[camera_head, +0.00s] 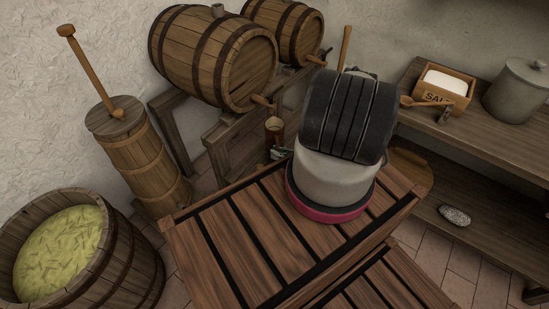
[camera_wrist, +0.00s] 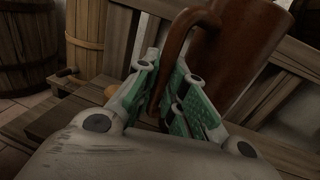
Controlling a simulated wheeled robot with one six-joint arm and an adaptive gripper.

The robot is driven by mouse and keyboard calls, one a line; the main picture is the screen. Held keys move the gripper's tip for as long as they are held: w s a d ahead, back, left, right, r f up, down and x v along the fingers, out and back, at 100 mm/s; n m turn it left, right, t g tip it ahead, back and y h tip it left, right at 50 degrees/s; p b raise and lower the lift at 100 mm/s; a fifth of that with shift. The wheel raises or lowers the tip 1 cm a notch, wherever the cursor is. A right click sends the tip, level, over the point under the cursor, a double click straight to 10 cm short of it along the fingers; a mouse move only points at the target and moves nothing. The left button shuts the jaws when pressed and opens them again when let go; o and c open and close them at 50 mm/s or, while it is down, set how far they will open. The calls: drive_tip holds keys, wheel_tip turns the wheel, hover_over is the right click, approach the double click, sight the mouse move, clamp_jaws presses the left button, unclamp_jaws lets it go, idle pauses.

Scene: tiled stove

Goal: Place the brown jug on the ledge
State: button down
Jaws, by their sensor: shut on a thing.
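The brown jug (camera_head: 274,130) is near the front of the barrel stand in the head view, with its open top showing. In the wrist view the jug (camera_wrist: 245,45) is large at the upper right, slightly tilted in the picture, and its curved handle hangs down between my fingers. My gripper (camera_wrist: 168,95), with green finger pads, is shut on the handle. In the head view my gripper (camera_head: 281,153) is small and partly hidden behind my arm. Wooden beams (camera_wrist: 285,85) lie behind and below the jug; I cannot tell whether the jug touches them or which is the ledge.
Two barrels (camera_head: 212,55) lie on a wooden stand (camera_head: 235,128), their taps jutting forward. A churn (camera_head: 140,160) and a tub of green stuff (camera_head: 85,255) stand left. At right, a shelf (camera_head: 485,140) holds a salt box (camera_head: 444,92) and a grey pot (camera_head: 517,90).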

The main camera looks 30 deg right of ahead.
drive_tip(key=shift+w+a, duration=0.15)
drive_tip(key=shift+w, duration=0.15)
drive_tip(key=f, duration=0.3)
drive_tip(key=shift+w+a+f, duration=0.25)
drive_tip(key=shift+w, duration=0.15)
drive_tip(key=c, duration=1.5)
unclamp_jaws()
